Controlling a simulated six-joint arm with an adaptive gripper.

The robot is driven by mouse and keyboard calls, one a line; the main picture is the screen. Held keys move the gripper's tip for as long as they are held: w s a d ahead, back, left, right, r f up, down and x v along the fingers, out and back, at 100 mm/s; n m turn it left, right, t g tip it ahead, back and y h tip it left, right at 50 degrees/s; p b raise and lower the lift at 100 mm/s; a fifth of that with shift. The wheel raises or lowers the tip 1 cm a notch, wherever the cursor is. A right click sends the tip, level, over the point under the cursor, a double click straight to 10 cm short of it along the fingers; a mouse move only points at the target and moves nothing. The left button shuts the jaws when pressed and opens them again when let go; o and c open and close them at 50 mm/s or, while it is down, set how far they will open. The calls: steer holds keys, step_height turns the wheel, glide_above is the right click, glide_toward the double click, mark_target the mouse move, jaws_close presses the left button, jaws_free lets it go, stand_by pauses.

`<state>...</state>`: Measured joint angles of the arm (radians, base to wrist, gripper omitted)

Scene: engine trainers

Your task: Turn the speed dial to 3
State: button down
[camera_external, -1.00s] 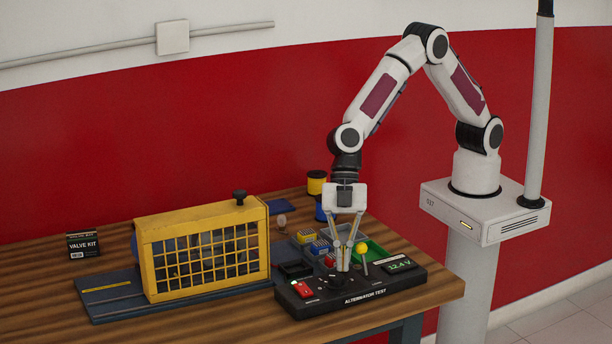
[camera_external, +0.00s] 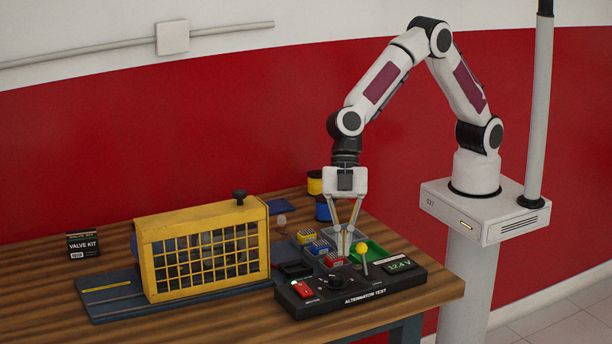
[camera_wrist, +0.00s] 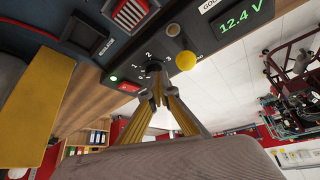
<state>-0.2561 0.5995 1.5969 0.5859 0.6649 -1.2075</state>
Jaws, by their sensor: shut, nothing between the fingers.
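The black speed dial (camera_external: 341,282) sits on the top of the black alternator test panel (camera_external: 318,300). In the wrist view the dial (camera_wrist: 154,66) shows just beyond my fingertips, with small white numbers around it. Its pointer setting is too small to tell. My gripper (camera_external: 345,256) is above and slightly behind the dial. Its yellow fingers form a V and meet at the tips, with nothing between them. In the wrist view the fingertips (camera_wrist: 160,92) overlap the area just below the dial, and they appear apart from it.
A yellow-knobbed lever (camera_external: 362,249) stands right of the dial, close to my fingers. A red switch (camera_external: 301,289) is at the panel's left and a 12.4 V display (camera_external: 400,265) at its right. A yellow cage (camera_external: 205,250) stands left.

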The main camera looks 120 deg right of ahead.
mark_target(335, 281)
steer(key=shift+r, duration=1.1)
steer(key=shift+w, duration=0.1)
steer(key=shift+w+d+r, duration=0.25)
steer(key=shift+w, duration=0.35)
steer(key=shift+w+d+r, duration=0.25)
steer(key=shift+w, duration=0.35)
steer(key=shift+f, duration=0.1)
steer(key=shift+f, duration=3.4)
steer(key=shift+a, duration=0.25)
steer(key=shift+s+a, duration=0.25)
steer(key=shift+s, duration=0.45)
